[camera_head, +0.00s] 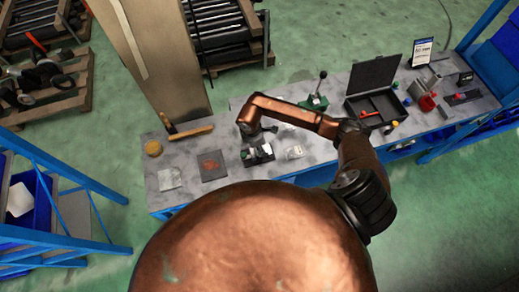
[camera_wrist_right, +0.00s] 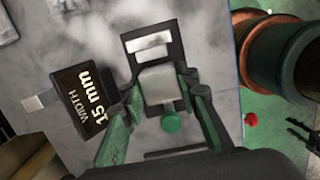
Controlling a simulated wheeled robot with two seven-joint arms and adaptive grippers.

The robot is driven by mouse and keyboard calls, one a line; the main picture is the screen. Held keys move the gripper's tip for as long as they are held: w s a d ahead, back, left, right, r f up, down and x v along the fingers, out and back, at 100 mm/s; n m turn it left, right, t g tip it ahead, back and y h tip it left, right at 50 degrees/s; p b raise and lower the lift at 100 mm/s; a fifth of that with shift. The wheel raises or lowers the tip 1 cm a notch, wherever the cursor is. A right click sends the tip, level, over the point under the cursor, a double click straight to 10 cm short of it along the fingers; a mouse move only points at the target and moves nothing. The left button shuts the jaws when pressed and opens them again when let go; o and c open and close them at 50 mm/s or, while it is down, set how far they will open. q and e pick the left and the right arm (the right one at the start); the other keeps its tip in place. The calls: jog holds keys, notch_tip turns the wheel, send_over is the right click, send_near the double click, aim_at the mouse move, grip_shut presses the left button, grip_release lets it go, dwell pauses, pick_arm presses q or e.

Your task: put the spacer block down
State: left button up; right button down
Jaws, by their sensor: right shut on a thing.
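In the right wrist view, the spacer block (camera_wrist_right: 158,84) is a pale grey block with a round green knob (camera_wrist_right: 171,122). My right gripper (camera_wrist_right: 165,100) is shut on it, with a green-padded finger at each side. The block is over a black holder (camera_wrist_right: 133,72) with white patches on top; I cannot tell whether it touches it. Beside the left finger is a dark block marked "WIDTH 15 mm" (camera_wrist_right: 84,98). In the head view, my right gripper (camera_head: 252,140) is low over the bench by the black holder (camera_head: 262,157), and the spacer block is hard to make out. My left gripper is out of view.
The grey bench (camera_head: 225,140) carries a dark plate (camera_head: 211,165), a clear item (camera_head: 293,152), a wooden-handled hammer (camera_head: 188,131) and a green lever device (camera_head: 315,100). An open black case (camera_head: 372,78) and red parts (camera_head: 426,102) are at right. A tan column (camera_head: 155,55) rises behind.

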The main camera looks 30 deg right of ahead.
jog(key=f, duration=0.3)
jog(key=shift+w+d+p, duration=0.15)
jog(key=shift+w+p, duration=0.05)
jog(key=shift+p, duration=0.1)
jog(key=shift+f, duration=0.35)
jog(key=shift+f, duration=0.1)
jog(key=c, duration=1.5)
grip_release()
jog(key=shift+r, duration=0.3)
jog(key=r, duration=0.3)
jog(key=a+r+b, duration=0.1)
jog(key=r, duration=0.3)
jog(key=r+b, duration=0.1)
jog(key=r, duration=0.3)
jog(key=shift+w+a+r, duration=0.2)
jog(key=shift+a+r, duration=0.05)
jog(key=shift+a, duration=0.1)
